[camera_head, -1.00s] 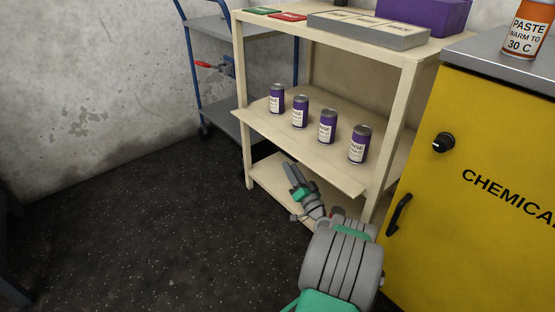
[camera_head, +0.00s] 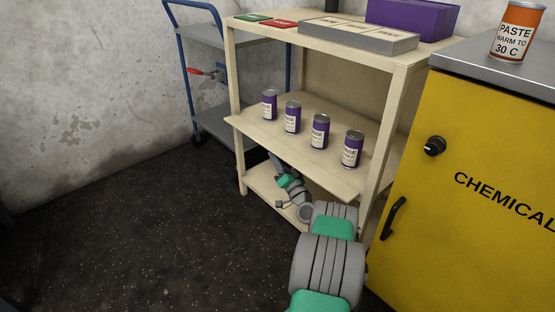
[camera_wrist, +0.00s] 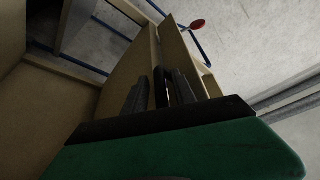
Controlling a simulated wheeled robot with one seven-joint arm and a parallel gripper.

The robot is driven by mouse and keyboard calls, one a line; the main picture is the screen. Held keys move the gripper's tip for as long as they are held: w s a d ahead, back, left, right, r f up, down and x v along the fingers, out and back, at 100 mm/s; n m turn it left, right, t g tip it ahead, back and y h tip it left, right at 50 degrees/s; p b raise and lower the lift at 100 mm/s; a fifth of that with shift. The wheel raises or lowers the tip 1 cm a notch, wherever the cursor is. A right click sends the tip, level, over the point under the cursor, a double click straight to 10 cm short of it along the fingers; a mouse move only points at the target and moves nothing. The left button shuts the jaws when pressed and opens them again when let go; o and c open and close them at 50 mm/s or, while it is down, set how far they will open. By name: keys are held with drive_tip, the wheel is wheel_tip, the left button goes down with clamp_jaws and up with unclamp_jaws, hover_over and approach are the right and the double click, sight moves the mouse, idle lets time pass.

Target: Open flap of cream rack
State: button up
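The cream rack (camera_head: 397,140) stands in the middle of the head view. Its flap (camera_head: 318,181) is a cream board that juts forward past the front posts below the drums and slopes down a little. Several purple drums (camera_head: 320,132) stand in a row on the shelf behind it. My gripper (camera_head: 275,163) is low at the rack's front, below the flap's front edge and over the bottom shelf. In the wrist view, its fingers (camera_wrist: 160,90) point toward a cream panel (camera_wrist: 122,82).
A yellow chemical cabinet (camera_head: 470,130) stands close on the right, with an orange paste drum (camera_head: 515,32) on top. A blue trolley (camera_head: 192,75) stands behind left. A grey tray (camera_head: 358,35) and purple bin (camera_head: 412,14) are on the rack's top. The floor at left is clear.

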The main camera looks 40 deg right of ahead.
clamp_jaws()
idle(0.3)
drive_tip(key=shift+d+f+n+y, duration=0.2)
drive_tip(key=shift+n+y, duration=0.1)
drive_tip(key=shift+n, duration=0.5)
drive_tip(key=shift+r, duration=0.1)
drive_tip(key=shift+o, duration=0.7)
unclamp_jaws()
